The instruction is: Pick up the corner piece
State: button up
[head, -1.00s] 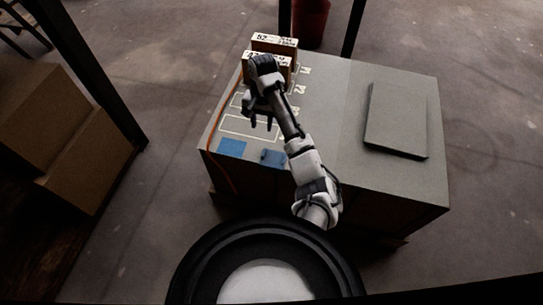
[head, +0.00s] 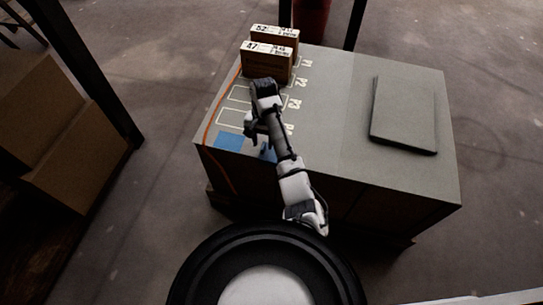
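My gripper (head: 258,133) points down over the near left part of the grey-topped bench, close to its front edge. Its fingers are small and dark, and I cannot tell how far apart they are. A small blue piece (head: 268,152), which may be the corner piece, shows at the front edge just below and right of the fingers. My arm hides part of it, and I cannot tell whether the gripper touches it. A flat blue square (head: 229,141) lies on the bench top left of the gripper.
Two labelled boxes, marked 47 (head: 266,63) and 52 (head: 275,38), stand at the bench's back left. White outlined slots (head: 238,93) lie in front of them. An orange cable (head: 212,115) runs along the left edge. A grey slab (head: 404,114) lies at right. The middle of the bench top (head: 335,110) is clear.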

jog(key=shift+s+f, duration=0.1)
jog(key=shift+f, duration=0.8)
grip_shut()
jog(key=shift+r, duration=0.1)
jog(key=shift+r, duration=0.5)
notch_tip(320, 180, up, 19)
jog(key=p, duration=1)
